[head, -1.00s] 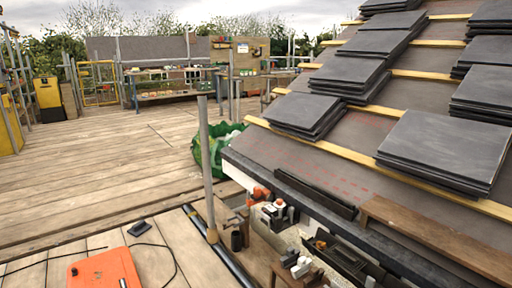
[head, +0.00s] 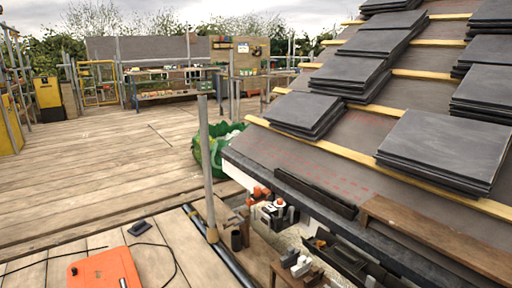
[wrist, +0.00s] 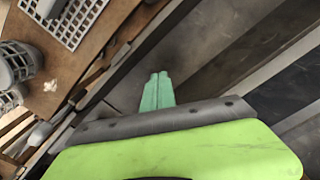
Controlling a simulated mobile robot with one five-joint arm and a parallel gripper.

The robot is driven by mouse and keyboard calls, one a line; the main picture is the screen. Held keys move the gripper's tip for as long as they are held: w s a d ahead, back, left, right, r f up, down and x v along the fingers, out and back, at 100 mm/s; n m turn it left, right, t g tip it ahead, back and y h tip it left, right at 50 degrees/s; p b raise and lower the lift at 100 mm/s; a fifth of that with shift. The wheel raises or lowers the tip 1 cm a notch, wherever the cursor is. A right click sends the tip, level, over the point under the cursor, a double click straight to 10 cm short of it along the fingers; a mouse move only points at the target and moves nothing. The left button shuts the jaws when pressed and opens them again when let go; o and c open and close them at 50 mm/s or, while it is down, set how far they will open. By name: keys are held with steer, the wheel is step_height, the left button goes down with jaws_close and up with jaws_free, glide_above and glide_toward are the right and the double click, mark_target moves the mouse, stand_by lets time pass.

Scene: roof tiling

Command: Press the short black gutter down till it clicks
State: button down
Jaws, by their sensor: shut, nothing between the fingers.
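A short black channel (head: 315,194) lies along the lower roof edge in the head view. A dark trough (head: 348,262) shows below that edge, partly hidden by it. I cannot tell for sure which one is the short black gutter. In the wrist view, the green fingertips of my gripper (wrist: 157,92) are together, with nothing between them. They point at long dark bands (wrist: 215,60) that run diagonally. Whether the tips touch them I cannot tell.
Stacks of grey slates (head: 447,148) rest on the yellow battens. A brown board (head: 440,240) lies along the eave. A grey upright pole (head: 206,165) stands left of the roof. A green bag (head: 212,150) stands behind it. The wooden deck (head: 90,170) is largely clear.

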step_height(320, 180, up, 9)
steer(key=p, duration=0.8)
steer(key=shift+f, duration=0.2)
